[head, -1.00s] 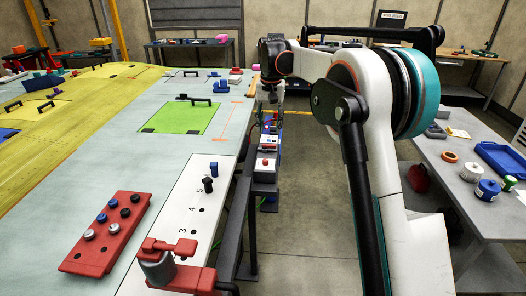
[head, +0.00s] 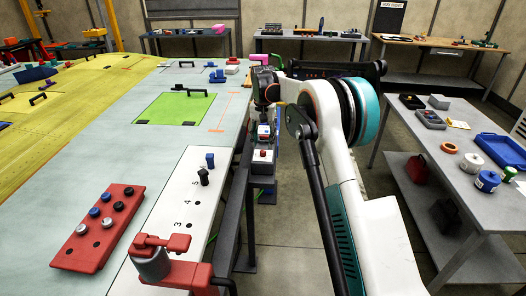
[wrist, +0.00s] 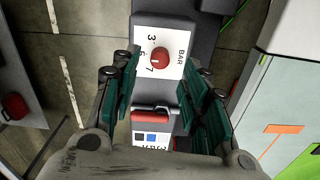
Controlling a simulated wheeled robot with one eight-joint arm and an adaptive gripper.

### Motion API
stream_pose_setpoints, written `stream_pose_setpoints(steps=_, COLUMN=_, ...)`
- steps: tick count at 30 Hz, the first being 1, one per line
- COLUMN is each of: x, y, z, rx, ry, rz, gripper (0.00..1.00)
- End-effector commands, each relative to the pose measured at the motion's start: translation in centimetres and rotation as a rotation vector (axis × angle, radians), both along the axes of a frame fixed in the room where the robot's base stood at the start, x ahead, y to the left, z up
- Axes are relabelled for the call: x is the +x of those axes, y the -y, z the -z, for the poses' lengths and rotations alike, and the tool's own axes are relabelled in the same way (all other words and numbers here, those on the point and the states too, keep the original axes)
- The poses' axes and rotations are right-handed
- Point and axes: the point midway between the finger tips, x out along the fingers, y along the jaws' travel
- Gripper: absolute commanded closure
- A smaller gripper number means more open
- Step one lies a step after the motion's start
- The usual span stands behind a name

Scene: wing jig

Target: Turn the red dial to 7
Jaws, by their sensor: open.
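The red dial (wrist: 159,57) sits on a white plate marked BAR, with the numbers 3 and 7 readable beside it in the wrist view. It carries a short light line, and I cannot tell exactly which number this points to. My gripper (wrist: 165,85) is open, with its teal-padded fingers apart on either side below the dial, and nothing is between them. In the head view the dial (head: 263,153) is a small red knob on a box beside the bench, and my gripper is largely hidden at the end of my arm.
The bench with a green panel (head: 175,108) stands to the left. A grey table (head: 455,170) stands to the right, with open floor between.

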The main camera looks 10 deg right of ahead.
Motion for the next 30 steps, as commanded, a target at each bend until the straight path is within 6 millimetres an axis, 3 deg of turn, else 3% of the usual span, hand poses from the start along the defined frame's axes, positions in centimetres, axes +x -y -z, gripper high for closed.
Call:
stream_pose_setpoints(steps=3, x=0.0, y=0.0, z=2.1, rx=0.0, ry=0.0, rz=0.0, gripper=0.59)
stream_pose_setpoints(steps=9, x=0.0, y=0.0, z=3.9, rx=0.0, ry=0.0, rz=0.0, gripper=0.59)
stream_pose_setpoints(steps=20, x=0.0, y=0.0, z=4.3, rx=0.0, ry=0.0, rz=0.0, gripper=0.59)
stream_pose_setpoints(steps=26, x=0.0, y=0.0, z=4.3, rx=0.0, ry=0.0, rz=0.0, gripper=1.0)
stream_pose_setpoints(steps=30, x=0.0, y=0.0, z=4.3, rx=0.0, ry=0.0, rz=-0.001, gripper=1.0)
